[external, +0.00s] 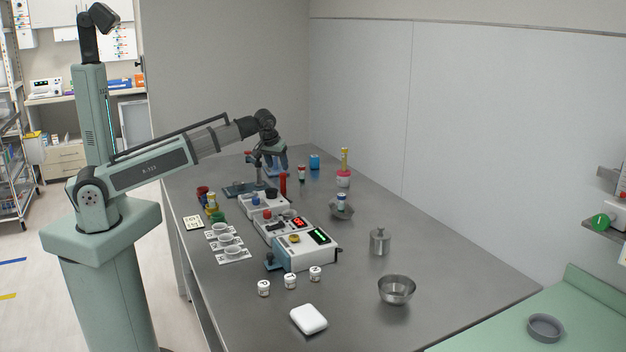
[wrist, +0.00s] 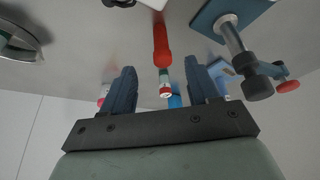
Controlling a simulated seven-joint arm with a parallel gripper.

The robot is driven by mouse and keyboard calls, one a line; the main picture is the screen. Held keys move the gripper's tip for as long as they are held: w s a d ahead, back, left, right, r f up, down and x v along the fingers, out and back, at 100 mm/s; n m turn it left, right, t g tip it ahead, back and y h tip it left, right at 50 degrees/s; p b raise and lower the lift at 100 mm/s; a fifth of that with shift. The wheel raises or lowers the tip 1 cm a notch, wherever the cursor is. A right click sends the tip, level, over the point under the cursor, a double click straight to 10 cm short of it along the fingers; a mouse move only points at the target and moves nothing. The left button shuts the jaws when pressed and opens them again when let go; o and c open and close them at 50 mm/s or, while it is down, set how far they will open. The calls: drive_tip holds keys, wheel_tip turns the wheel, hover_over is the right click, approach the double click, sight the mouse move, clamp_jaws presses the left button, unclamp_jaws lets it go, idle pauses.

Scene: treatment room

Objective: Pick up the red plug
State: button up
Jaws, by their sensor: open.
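The red plug (external: 283,184) looks like a slim red upright cylinder on the grey table, behind the small white device with the black knob. In the wrist view the red plug (wrist: 160,42) lies just beyond the fingertips, roughly centred between them. My gripper (external: 271,164) is in the air close to the plug, at its upper left in the external view. In the wrist view my gripper (wrist: 162,76) has its two dark blue fingers spread apart, with nothing held between them. The exact gap from fingertips to plug is hard to judge.
A clamp stand (wrist: 233,38) with a blue base is right of the plug in the wrist view. A red-capped vial (external: 301,173) and a blue bottle (external: 314,162) stand behind it. White devices (external: 305,250) and a metal dish (external: 341,212) are nearer.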

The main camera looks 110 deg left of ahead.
sight(282, 179)
drive_tip(key=x, duration=0.5)
drive_tip(key=shift+f, duration=0.2)
drive_tip(key=shift+a+x, duration=0.2)
drive_tip(key=shift+x, duration=1.15)
drive_tip(key=shift+a+x, duration=0.15)
drive_tip(key=shift+x, duration=1.15)
drive_tip(key=shift+r, duration=0.1)
drive_tip(key=shift+c, duration=0.2)
drive_tip(key=c, duration=1)
